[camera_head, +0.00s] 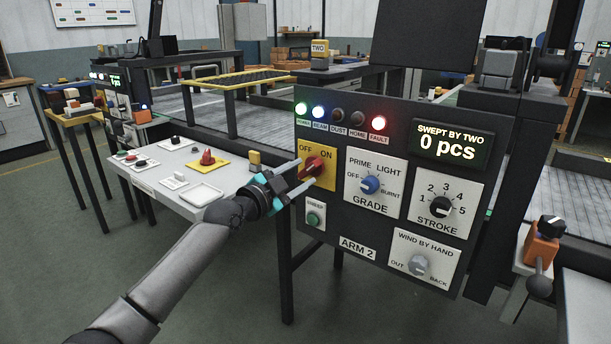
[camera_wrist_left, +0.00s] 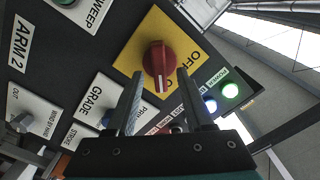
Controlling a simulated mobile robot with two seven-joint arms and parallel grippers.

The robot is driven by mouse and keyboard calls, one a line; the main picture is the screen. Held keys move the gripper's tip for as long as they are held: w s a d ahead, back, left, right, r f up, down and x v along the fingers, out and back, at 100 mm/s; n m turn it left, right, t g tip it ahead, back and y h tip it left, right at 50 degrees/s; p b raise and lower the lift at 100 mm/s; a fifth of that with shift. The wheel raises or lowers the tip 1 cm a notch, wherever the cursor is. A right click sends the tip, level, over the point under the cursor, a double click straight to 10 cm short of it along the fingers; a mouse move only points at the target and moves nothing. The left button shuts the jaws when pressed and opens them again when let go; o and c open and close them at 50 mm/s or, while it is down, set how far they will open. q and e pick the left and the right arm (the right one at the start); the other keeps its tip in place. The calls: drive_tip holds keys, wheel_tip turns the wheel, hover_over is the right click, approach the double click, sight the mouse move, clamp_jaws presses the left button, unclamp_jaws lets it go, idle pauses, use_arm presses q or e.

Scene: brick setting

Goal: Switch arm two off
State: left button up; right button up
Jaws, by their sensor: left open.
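The red rotary switch (camera_head: 314,167) sits on a yellow OFF/ON plate (camera_head: 327,182) on arm two's dark panel (camera_head: 318,229), labelled ARM 2. In the left wrist view the red knob (camera_wrist_left: 157,58) shows a white pointer mark, which appears to face the ON side. My left gripper (camera_head: 305,172) is open right at the switch. Its two fingers (camera_wrist_left: 157,78) reach toward the knob from either side; I cannot tell whether they touch it. The green power lamp (camera_head: 301,108) and blue beam lamp (camera_head: 319,111) glow. My right gripper is not in view.
The panel also carries a green sweep button (camera_head: 314,218), a blue grade knob (camera_head: 370,184), a black stroke knob (camera_head: 439,207) and a grey winding knob (camera_head: 418,265). The fault lamp (camera_head: 378,123) glows red. A white control table (camera_head: 162,187) stands to the left.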

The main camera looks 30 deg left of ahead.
use_arm(q)
drive_tip(key=shift+w+b, duration=0.3)
drive_tip(key=shift+w, duration=0.9)
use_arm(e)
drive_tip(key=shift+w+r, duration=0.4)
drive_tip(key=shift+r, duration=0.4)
use_arm(q)
clamp_jaws()
